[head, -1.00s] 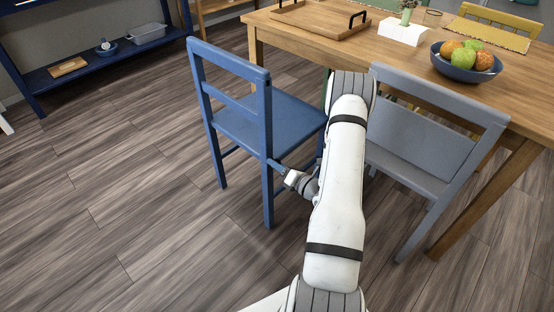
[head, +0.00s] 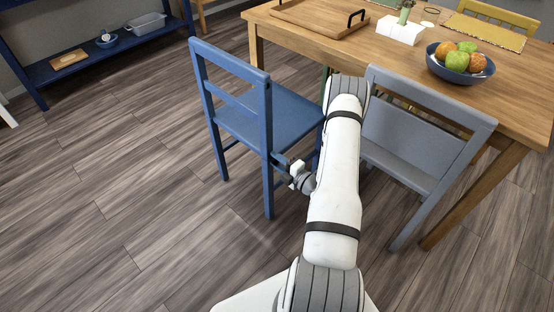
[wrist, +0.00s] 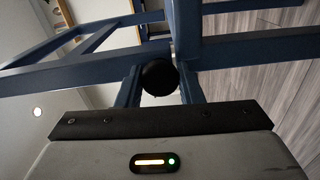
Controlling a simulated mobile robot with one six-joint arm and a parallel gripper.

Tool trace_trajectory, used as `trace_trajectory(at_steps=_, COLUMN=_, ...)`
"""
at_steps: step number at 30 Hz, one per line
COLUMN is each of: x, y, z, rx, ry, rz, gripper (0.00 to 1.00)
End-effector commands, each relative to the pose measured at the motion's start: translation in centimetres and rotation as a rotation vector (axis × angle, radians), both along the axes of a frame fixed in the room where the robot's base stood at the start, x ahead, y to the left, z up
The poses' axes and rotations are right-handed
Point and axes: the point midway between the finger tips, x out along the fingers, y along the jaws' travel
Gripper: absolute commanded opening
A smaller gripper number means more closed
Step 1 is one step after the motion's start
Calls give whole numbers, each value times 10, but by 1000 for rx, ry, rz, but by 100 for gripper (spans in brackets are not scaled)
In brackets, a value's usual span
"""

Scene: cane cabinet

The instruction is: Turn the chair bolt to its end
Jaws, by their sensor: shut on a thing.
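The blue chair (head: 232,72) stands upright, left of my arm. My gripper (head: 281,160) is at the side of its seat, by the near back leg. In the wrist view, a round black bolt head (wrist: 159,77) sits between the two fingers of my gripper (wrist: 160,84), against the chair's blue frame (wrist: 255,47). The gripper is shut on this bolt. The bolt is too small to make out in the head view, and its shaft is hidden in the wrist view.
A grey chair (head: 408,130) stands close on the right of my arm. The wooden table (head: 300,35) is behind both chairs, with a fruit bowl (head: 459,65) on it. A blue shelf (head: 85,62) is at the back left. The floor (head: 110,190) on the left is clear.

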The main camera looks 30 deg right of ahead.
Motion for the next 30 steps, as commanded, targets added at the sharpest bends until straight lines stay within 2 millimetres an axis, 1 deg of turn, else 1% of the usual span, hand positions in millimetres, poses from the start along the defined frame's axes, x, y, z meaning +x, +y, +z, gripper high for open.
trace_trajectory(at_steps=8, x=0, y=0, z=-1, rx=63, ry=25, rz=0, gripper=11)
trace_trajectory(at_steps=21, x=0, y=0, z=-1, rx=70, ry=27, rz=0, gripper=11)
trace_trajectory(at_steps=22, x=0, y=0, z=-1, rx=70, ry=27, rz=0, gripper=35)
trace_trajectory(at_steps=27, x=0, y=0, z=-1, rx=69, ry=26, rz=0, gripper=49)
trace_trajectory(at_steps=30, x=0, y=0, z=-1, rx=68, ry=26, rz=0, gripper=55)
